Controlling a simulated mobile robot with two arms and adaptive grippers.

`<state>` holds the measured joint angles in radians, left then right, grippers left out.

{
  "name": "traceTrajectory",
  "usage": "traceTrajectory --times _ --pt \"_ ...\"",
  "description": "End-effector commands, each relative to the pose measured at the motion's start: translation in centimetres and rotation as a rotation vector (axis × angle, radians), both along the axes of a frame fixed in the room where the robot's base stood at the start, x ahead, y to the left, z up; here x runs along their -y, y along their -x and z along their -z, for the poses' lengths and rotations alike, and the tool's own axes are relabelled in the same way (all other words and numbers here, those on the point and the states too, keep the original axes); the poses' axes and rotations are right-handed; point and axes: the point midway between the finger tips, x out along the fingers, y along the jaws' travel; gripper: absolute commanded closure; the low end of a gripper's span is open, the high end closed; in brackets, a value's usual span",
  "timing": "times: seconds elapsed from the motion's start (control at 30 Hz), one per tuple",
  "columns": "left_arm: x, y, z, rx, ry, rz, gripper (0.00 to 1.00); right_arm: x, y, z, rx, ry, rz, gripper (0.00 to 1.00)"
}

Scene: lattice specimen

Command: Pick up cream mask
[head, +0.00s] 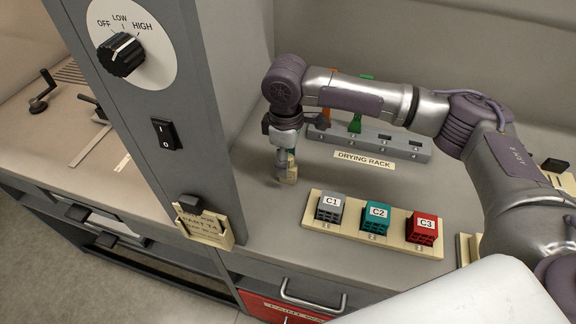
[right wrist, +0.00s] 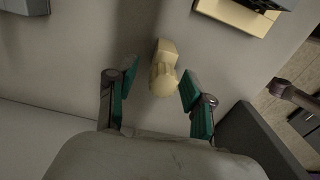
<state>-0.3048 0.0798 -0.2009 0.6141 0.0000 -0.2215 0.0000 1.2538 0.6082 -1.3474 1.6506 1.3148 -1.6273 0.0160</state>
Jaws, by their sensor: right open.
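The cream mask (right wrist: 164,68) is a small cream piece with a blocky end and a rounded end. In the right wrist view it lies between the two green-padded fingers of my right gripper (right wrist: 157,92), with gaps on both sides. The fingers are open and apart from it. In the head view the right gripper (head: 285,174) points down at the grey worktop, left of the block tray, and the cream mask (head: 292,173) shows partly behind its fingers. My left gripper is not in view.
A cream tray (head: 386,236) holds grey C1, teal C2 and red C3 blocks. The drying rack (head: 400,147) stands behind, with orange and green pieces at its left end. A grey pillar (head: 180,105) with a dial rises at left, a cream holder (head: 207,226) at its foot.

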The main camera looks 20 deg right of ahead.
Motion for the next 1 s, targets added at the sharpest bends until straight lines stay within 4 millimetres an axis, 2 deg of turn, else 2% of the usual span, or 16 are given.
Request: traceTrajectory --times 0.1,0.17,0.33,0.57,0.67,0.83,0.87,1.0 --pt "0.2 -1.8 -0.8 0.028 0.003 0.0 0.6 0.1 0.2 1.6 -0.005 0.002 0.001 0.48" --pt "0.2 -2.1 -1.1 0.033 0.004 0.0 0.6 0.1 0.2 2.5 -0.004 0.002 0.001 0.48" --pt "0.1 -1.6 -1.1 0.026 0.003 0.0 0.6 0.1 0.2 4.5 -0.002 0.001 0.001 0.48" --pt "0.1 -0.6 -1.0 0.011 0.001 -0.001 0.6 0.0 0.2 4.7 0.0 0.0 0.0 0.48" --pt "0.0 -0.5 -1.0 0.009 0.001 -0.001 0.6 0.0 0.2 4.7 0.0 0.0 0.0 0.62" --pt "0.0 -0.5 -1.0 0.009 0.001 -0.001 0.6 0.0 0.2 4.7 0.0 0.0 0.0 0.9" --pt "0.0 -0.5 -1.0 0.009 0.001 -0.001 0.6 0.0 0.2 4.7 0.0 0.0 0.0 0.93" --pt "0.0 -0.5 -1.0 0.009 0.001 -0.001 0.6 0.0 0.2 4.6 0.0 0.0 0.0 0.94"
